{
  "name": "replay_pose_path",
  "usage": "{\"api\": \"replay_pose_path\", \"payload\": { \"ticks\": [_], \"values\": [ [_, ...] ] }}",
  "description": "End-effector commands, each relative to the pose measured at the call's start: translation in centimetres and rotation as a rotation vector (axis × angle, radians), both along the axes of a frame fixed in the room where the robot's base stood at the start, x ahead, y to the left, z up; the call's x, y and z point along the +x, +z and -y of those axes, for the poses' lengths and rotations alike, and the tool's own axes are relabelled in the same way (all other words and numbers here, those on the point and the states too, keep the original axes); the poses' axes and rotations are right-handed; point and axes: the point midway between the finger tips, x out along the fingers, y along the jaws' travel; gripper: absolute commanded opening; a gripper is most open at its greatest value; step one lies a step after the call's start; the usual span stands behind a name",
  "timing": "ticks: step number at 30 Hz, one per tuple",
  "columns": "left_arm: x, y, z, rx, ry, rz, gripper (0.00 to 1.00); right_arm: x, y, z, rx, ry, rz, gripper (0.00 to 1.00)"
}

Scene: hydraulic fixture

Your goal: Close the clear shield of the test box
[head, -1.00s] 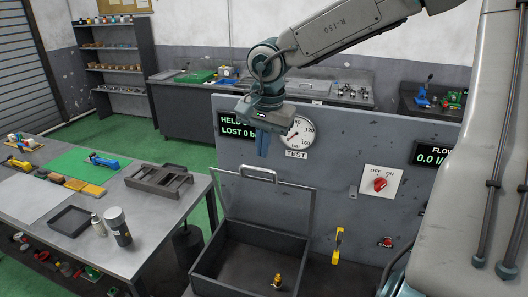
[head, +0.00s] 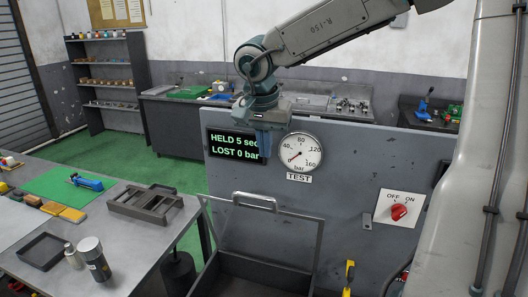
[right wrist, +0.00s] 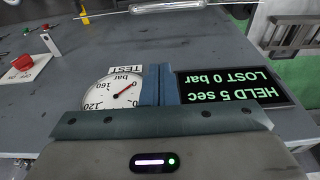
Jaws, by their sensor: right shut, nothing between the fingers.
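The test box (head: 222,282) is at the bottom of the head view, cut off by the lower edge. Its clear shield (head: 297,243) stands raised, open, in front of the grey panel, with a bar handle (head: 255,201) at its top edge. The handle also shows at the top of the right wrist view (right wrist: 166,6). My right gripper (head: 263,150) points down, with its blue fingers together and empty, above the handle and left of the gauge. The fingers show in the right wrist view (right wrist: 157,80). My left gripper is out of view.
The grey panel (head: 345,180) carries a pressure gauge (head: 298,152), a green-lettered display (head: 230,146) and a red OFF/ON knob (head: 398,212). A side table (head: 130,235) with tools and trays stands at left. A yellow part (head: 348,276) is right of the box.

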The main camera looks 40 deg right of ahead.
Motion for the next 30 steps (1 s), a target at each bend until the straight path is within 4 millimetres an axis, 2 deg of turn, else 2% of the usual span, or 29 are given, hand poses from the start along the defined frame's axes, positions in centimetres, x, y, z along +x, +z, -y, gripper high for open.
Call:
{"api": "replay_pose_path", "payload": {
  "ticks": [1,11,13,15,18,24,30],
  "values": [
    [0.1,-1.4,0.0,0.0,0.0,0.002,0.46,0.1,-1.2,0.1,0.0,-0.001,0.0,0.0],
    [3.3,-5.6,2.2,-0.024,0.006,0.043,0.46,0.4,-4.8,0.7,0.0,0.0,0.001,0.0],
    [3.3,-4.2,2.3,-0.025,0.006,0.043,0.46,0.5,-5.3,1.0,0.003,0.0,-0.006,0.0],
    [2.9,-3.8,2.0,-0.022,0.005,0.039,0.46,0.6,-6.7,1.2,0.005,0.001,-0.005,0.0],
    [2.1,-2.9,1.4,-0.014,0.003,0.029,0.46,-0.2,-6.9,-0.3,-0.001,0.002,-0.004,0.0],
    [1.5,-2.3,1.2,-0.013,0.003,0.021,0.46,-0.9,-8.0,-1.8,0.0,0.0,-0.001,0.0],
    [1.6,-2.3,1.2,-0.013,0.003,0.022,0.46,-1.0,-8.2,-2.1,0.001,-0.001,0.001,0.0]
  ]
}}
